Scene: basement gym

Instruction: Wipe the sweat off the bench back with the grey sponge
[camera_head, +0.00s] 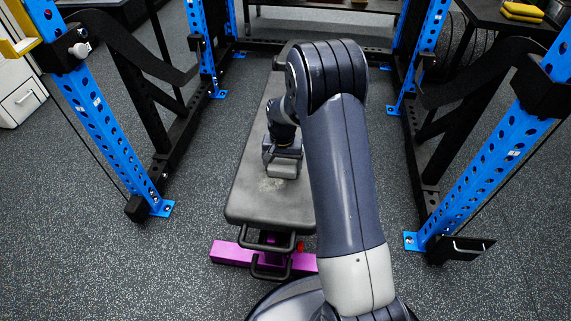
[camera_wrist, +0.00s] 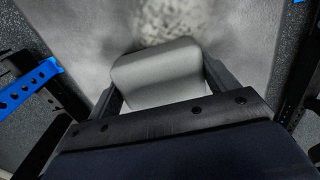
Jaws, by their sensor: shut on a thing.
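The bench back (camera_head: 262,203) is a long dark grey pad in the middle of the head view, running away from me. A pale blotchy sweat patch (camera_head: 272,184) shows on it just in front of my gripper. In the wrist view the sweat patch (camera_wrist: 172,22) lies just beyond the sponge. My gripper (camera_head: 284,162) is shut on the grey sponge (camera_head: 284,170), which is at the pad's surface; whether it touches is hard to tell. In the wrist view the sponge (camera_wrist: 158,75) sits between both fingers. My arm hides the pad's right side in the head view.
Blue rack uprights (camera_head: 108,130) stand left and right (camera_head: 500,150) of the bench, with black arms reaching inward. The bench has a purple foot (camera_head: 232,252) and black handles at its near end. Speckled floor is open on both sides.

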